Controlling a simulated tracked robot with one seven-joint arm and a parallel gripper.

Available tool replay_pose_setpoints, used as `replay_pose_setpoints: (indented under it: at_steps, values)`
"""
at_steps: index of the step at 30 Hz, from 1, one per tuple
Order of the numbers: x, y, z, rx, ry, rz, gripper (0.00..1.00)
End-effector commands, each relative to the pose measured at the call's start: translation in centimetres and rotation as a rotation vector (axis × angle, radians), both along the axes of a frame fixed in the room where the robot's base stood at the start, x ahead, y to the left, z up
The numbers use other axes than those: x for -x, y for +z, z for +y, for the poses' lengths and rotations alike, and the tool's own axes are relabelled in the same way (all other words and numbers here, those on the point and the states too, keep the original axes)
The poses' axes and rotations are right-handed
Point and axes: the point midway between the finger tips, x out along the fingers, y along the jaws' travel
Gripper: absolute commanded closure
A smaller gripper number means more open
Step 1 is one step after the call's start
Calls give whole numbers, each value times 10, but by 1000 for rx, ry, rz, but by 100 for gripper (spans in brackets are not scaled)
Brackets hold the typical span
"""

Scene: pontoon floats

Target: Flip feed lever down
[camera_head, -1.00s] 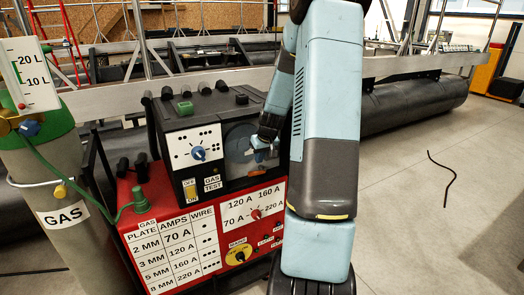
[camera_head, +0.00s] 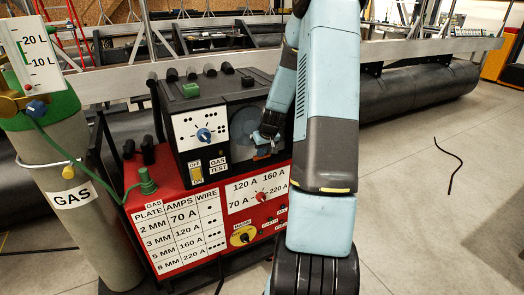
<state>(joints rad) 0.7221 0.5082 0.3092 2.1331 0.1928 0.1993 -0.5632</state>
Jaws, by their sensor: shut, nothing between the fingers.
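The black feeder unit (camera_head: 190,104) sits on top of the red welding machine (camera_head: 188,196). My arm comes down from the upper right and covers the right end of the unit. I cannot make out the feed lever for certain; it is small or hidden behind my gripper. I cannot tell whether my gripper touches anything there.
A gas cylinder (camera_head: 52,172) with a flow gauge (camera_head: 34,62) stands at the left, its green hose (camera_head: 85,170) running to the machine. A white panel with a blue knob (camera_head: 204,135) and an off/on switch (camera_head: 196,172) are left of the opening.

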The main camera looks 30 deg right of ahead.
Motion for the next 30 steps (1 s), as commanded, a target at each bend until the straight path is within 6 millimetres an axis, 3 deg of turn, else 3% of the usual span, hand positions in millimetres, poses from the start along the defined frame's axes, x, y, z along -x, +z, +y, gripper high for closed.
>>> replay_pose_setpoints:
  at_steps: [3, 14, 30]
  values:
    - [-1, -10, 6, -1, 3, 1, 100]
    - [0, -14, 8, -6, 3, 7, 100]
    - [0, 4, 7, -4, 3, 5, 100]
